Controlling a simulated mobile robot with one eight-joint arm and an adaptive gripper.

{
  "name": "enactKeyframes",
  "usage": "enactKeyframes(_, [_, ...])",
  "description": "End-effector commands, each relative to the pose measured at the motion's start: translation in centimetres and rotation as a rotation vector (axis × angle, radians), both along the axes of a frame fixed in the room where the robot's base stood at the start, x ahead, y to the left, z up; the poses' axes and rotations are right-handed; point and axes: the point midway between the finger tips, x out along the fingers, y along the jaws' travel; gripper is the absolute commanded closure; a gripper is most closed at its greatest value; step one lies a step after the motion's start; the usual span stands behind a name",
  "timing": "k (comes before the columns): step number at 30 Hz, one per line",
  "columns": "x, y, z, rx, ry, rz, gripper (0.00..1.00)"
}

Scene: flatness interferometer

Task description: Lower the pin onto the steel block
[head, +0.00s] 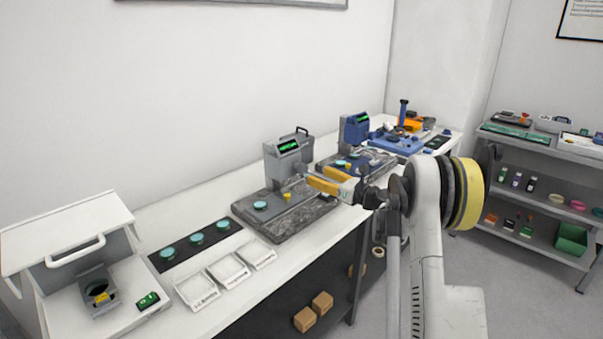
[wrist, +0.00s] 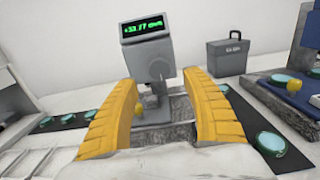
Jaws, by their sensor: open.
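A grey gauge with a green-lit display (head: 284,147) stands on a speckled stone base (head: 305,218). In the wrist view its display (wrist: 147,27) reads about 33.77 mm. A small yellow knob (wrist: 152,102) shows below the gauge head, and a grey block-like part (wrist: 153,115) lies around its foot. The knob also shows in the head view (head: 287,196). The pin itself is too small to make out, and I cannot tell whether it touches the block. My gripper (wrist: 160,78) has yellow fingers spread apart with nothing between them, in front of the gauge. It also shows in the head view (head: 322,180).
A teal disc (head: 260,205) lies on the stone base. A black strip with teal discs (head: 196,239) and white trays (head: 228,268) lie to the left. A blue gauge (head: 355,130) stands beyond on the right. A grey case (wrist: 228,57) stands behind the gauge.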

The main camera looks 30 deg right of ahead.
Motion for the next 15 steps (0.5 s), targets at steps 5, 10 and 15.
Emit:
enactKeyframes(5, [3.6, 1.4, -0.3, -0.002, 0.0, 0.002, 0.43])
enactKeyframes(10, [6.2, 2.3, -0.2, -0.003, 0.0, 0.001, 0.43])
enactKeyframes(15, [7.4, 2.7, -0.1, -0.003, 0.0, 0.001, 0.43])
